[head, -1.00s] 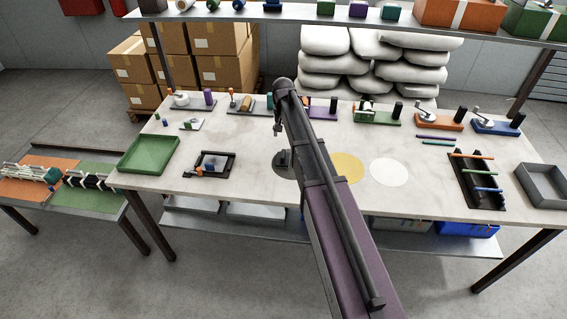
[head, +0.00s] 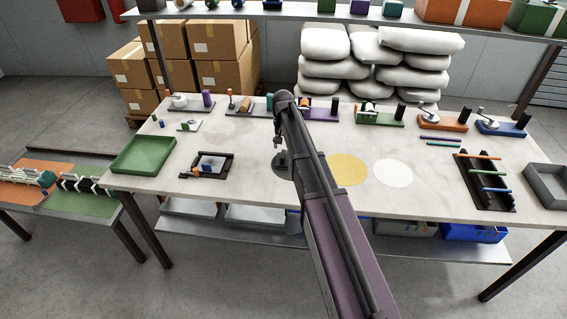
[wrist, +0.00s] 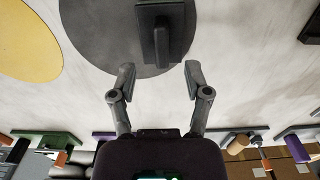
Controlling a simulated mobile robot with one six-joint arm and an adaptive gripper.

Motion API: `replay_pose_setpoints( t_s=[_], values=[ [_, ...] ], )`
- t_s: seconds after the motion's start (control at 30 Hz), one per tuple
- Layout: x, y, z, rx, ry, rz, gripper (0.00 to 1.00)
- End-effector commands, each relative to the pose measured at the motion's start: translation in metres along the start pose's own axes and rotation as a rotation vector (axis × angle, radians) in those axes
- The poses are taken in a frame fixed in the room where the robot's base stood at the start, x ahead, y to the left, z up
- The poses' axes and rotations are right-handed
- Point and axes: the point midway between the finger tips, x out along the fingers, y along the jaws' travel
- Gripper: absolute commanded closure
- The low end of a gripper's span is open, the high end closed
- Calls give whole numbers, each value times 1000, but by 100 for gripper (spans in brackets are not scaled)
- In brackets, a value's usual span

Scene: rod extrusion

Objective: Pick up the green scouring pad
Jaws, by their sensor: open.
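My gripper (wrist: 160,73) is open and empty, its two fingers spread wide in the wrist view. In the head view it is mostly hidden behind my arm. Just beyond the fingertips, a dark block with a raised handle (wrist: 160,35) stands on a dark grey disc (wrist: 95,35). The disc also shows in the head view (head: 276,170), below the end of my arm. I cannot make out a green scouring pad for certain in either view.
A green tray (head: 143,155) stands at the table's left, beside a small black tray (head: 225,171). Yellow (head: 348,170) and white (head: 393,173) discs lie right of my arm. A black rod rack (head: 490,196) and grey bin (head: 551,192) stand at right. Fixtures line the back.

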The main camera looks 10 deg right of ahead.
Motion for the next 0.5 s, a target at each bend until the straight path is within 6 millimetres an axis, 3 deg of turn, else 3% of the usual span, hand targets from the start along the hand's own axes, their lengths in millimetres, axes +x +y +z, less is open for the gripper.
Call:
replay_pose_setpoints(
  t_s=[0.5],
  values=[
    [7,0,-1,0,0,0,37]
  ],
)
